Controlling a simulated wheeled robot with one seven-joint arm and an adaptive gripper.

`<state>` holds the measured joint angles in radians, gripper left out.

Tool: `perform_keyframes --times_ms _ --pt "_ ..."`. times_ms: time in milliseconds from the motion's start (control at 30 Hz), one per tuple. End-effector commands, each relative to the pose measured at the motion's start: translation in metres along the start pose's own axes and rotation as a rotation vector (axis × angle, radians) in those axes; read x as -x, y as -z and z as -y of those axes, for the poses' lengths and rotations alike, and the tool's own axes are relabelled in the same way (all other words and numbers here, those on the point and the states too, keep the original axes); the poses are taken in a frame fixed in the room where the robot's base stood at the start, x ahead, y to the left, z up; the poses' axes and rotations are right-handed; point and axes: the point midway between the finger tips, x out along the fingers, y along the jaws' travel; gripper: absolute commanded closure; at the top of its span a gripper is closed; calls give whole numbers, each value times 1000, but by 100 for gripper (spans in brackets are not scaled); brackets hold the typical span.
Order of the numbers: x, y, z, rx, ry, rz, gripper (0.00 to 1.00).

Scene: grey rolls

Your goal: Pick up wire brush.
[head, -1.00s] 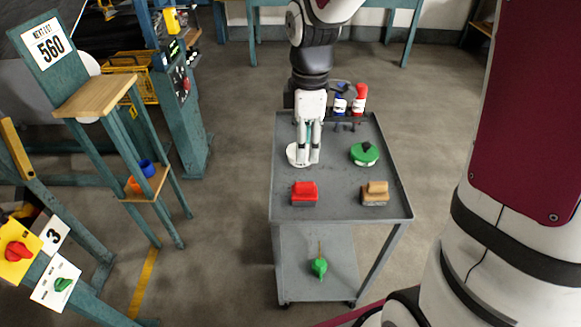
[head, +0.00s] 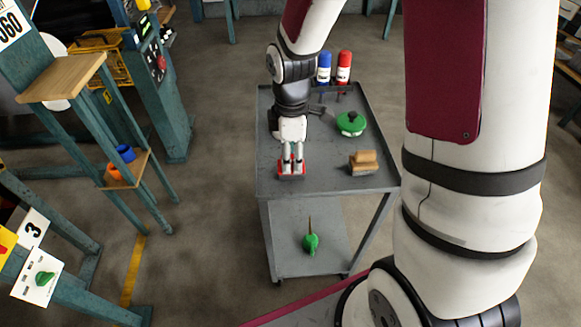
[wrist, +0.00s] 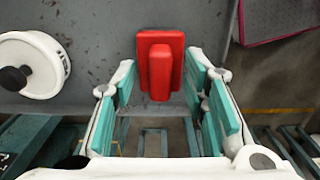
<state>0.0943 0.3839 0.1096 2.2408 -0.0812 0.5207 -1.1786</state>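Two brush-like blocks with raised handles sit near the front of the grey cart's top. One is red (head: 283,173), also in the wrist view (wrist: 160,65). The other is tan (head: 363,162) with a grey underside, to its right. I cannot tell from the frames which is the wire brush. My gripper (head: 291,168) is above the red block, pointing down, and hides much of it. In the wrist view my gripper (wrist: 160,88) is open, its teal pads apart, with the red block between and just beyond the fingertips. I see no contact.
The grey cart (head: 325,182) also holds a green round-lidded thing (head: 350,123), a blue bottle (head: 324,68) and a red bottle (head: 343,67). A white round thing (wrist: 33,65) lies left of the red block. A green item (head: 311,243) rests on the lower shelf.

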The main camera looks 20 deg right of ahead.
Motion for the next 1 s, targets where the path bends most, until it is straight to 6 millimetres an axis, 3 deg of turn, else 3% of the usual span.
perform_keyframes --times_ms 300,467,500,1000 --pt "-5 0 0 0 -1 0 62" --pt "-5 0 0 0 0 0 99" --pt "-5 0 0 0 0 0 100" --pt "4 0 0 0 -2 -1 100"
